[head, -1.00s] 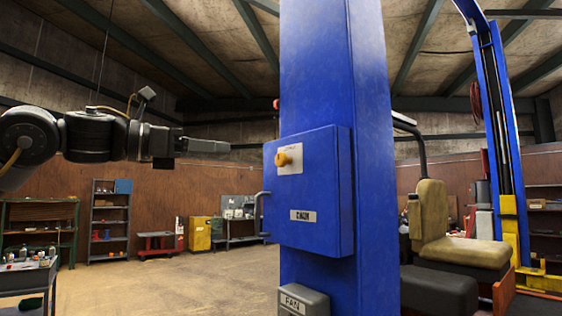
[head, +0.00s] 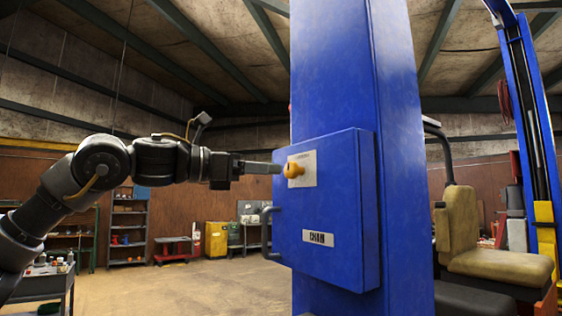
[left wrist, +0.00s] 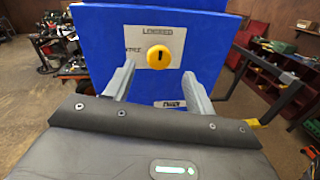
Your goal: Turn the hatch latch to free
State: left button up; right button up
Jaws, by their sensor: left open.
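The hatch latch is a yellow-orange knob (head: 293,170) on a pale plate on the blue hatch box (head: 345,215), which is fixed to a blue post. In the left wrist view the knob (left wrist: 159,57) carries a dark mark, and the plate above it reads "LOCKED". My left gripper (head: 277,168) is level with the knob and just left of it in the head view. In the left wrist view its two fingers (left wrist: 158,82) are apart, with the knob beyond and between their tips. I see no contact with the knob. My right gripper is out of view.
A grey handle (head: 268,232) sticks out at the hatch's left edge, below my left gripper. A yellow seat (head: 490,262) stands right of the post (head: 395,130). A work table (head: 40,280) is at lower left. The floor left of the post is open.

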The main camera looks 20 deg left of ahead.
aim_at(288, 169)
pick_arm(q)
jog(key=p+x, duration=0.1)
jog(key=x, duration=0.2)
jog(key=shift+w+r, duration=0.1)
jog(key=shift+w, duration=0.1)
jog(key=shift+w+d, duration=0.2)
jog(key=shift+d+p, duration=0.15)
jog(key=shift+p, duration=0.15)
jog(key=shift+w+d, duration=0.2)
jog(key=shift+w, duration=0.05)
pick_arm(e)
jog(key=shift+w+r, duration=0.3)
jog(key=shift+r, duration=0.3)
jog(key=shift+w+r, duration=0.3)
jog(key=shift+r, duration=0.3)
pick_arm(q)
jog(key=shift+s, duration=0.1)
jog(key=c, duration=1)
jog(key=shift+o, duration=0.2)
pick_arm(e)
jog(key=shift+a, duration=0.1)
